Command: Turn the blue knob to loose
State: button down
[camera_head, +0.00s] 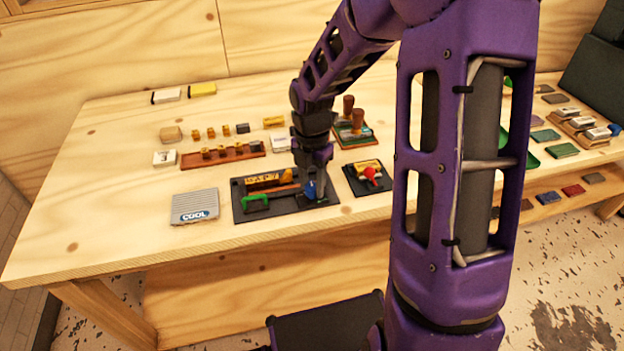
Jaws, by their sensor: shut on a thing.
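The blue knob (310,188) sits toward the right end of a dark base plate (240,214) near the front of the table. My gripper (312,180) points down over it and is shut on it, hiding most of the knob. The plate also bears a green handle (255,200), a yellow block with dark lettering (267,179) and a reddish bar. The loose mark and the knob's angle are too small and too covered to read.
A smaller dark plate (384,186) with a red knob (371,173) stands close on the right. A grey COOL pad (195,206) lies left. A wooden rack (222,155) of small blocks and brown-handled stamps (358,120) stand behind. The table's front left is clear.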

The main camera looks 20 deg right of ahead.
aim_at(312, 186)
jog(key=shift+n, duration=0.5)
jog(key=shift+c, duration=2.2)
grip_release()
notch_tip(312, 186, up, 17)
jog(key=shift+r, duration=0.2)
